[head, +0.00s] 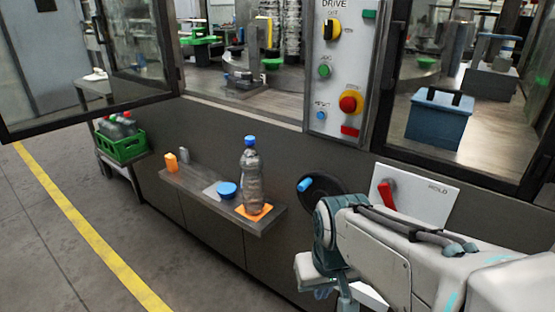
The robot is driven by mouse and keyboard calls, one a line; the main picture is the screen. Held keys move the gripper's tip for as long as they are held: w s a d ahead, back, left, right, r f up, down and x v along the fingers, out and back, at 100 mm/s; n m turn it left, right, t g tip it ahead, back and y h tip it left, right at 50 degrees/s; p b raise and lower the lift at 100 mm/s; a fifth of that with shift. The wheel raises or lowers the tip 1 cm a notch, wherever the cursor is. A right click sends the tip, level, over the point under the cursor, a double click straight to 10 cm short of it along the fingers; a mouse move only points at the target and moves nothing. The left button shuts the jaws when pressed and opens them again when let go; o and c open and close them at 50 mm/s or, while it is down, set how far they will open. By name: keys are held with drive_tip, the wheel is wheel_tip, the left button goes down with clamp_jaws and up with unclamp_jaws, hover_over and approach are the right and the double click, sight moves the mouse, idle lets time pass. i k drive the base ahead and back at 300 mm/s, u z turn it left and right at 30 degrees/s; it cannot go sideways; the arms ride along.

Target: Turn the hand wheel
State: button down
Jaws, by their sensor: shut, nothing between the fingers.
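The hand wheel (326,182) is a dark disc on the front of the grey machine, right of the small shelf. Its blue handle knob (305,184) sticks out at the disc's left side. My arm hides the wheel's lower right part. My gripper (335,294) shows only in part at the bottom of the head view, below the wheel and in front of the machine. It is shut and empty, apart from the knob in the picture. Its fingertips are hard to make out.
A shelf (180,182) holds a bottle (252,175) and a blue cap (227,189). A red lever sits on a white plate (440,192) right of the wheel. The drive panel (335,100) is above. A glazed door (128,52) stands open at left; floor there is clear.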

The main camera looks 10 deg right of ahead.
sight(313, 186)
drive_tip(key=u, duration=0.25)
drive_tip(key=i, duration=0.9)
drive_tip(key=u, duration=0.45)
